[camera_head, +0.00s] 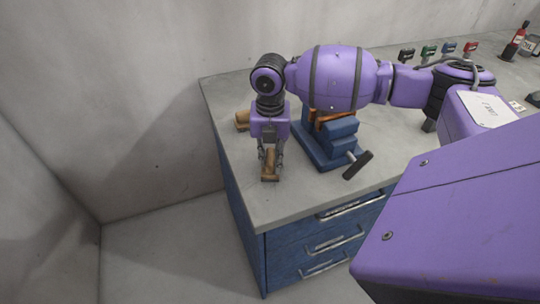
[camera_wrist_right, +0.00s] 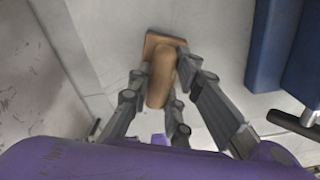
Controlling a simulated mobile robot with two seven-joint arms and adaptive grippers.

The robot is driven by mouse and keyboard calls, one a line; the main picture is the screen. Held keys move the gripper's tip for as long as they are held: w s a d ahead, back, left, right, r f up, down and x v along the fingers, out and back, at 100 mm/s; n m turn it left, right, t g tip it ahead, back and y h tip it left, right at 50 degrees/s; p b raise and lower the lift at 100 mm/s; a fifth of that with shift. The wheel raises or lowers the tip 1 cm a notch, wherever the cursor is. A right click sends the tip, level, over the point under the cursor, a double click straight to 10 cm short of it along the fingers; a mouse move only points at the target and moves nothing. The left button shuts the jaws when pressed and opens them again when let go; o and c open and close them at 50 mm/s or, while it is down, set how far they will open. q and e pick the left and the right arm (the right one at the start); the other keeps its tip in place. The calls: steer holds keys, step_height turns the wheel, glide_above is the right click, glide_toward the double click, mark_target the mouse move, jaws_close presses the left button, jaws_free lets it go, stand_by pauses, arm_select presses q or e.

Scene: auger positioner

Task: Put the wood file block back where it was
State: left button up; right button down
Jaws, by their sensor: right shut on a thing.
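The wood file block (camera_head: 269,179) is a small brown wooden piece near the bench's left front corner. My right gripper (camera_head: 270,160) points down and is shut on it. In the right wrist view, the block (camera_wrist_right: 160,82) shows a rounded body with a flat, wider end, between the fingers of my right gripper (camera_wrist_right: 160,92). I cannot tell whether the block touches the bench or hangs just above it. My left gripper is not in view.
Another light wooden piece (camera_head: 242,120) lies behind my gripper at the bench's left edge. A blue vise (camera_head: 322,150) with a dark handle stands close to the right. Several stamps (camera_head: 428,52) and bottles (camera_head: 515,42) stand at the back right. Blue drawers (camera_head: 330,240) are below the grey bench top (camera_head: 280,212).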

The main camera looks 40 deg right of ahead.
mark_target(270, 155)
steer(key=c, duration=1.6)
jaws_free()
step_height(270, 155, up, 12)
steer(key=shift+r, duration=0.1)
